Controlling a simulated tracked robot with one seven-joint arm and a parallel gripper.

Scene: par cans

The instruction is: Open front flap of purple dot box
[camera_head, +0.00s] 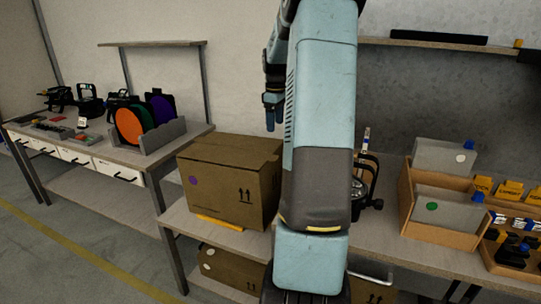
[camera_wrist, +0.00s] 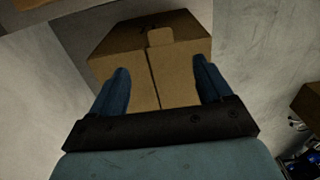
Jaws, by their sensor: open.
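The purple dot box (camera_head: 232,190) is a brown cardboard box on the middle bench, with a purple dot on its left-hand side and arrow marks on another side. Its top looks closed. In the wrist view a cardboard box (camera_wrist: 130,45), apparently the same one, shows a centre seam and a lighter tab at its far edge. My gripper (camera_head: 275,122) has blue fingers and hangs above the back right of the box, clear of it. In the wrist view my gripper (camera_wrist: 161,68) is open and empty, its fingers spanning the seam. My arm hides the area right of the box.
A yellow strip (camera_head: 218,222) lies at the box's foot. Another cardboard box (camera_head: 228,267) with a pale dot sits below the bench. A left table holds coloured discs (camera_head: 130,126); a wooden rack (camera_head: 405,200) stands right. A black lamp (camera_head: 368,185) is behind my arm.

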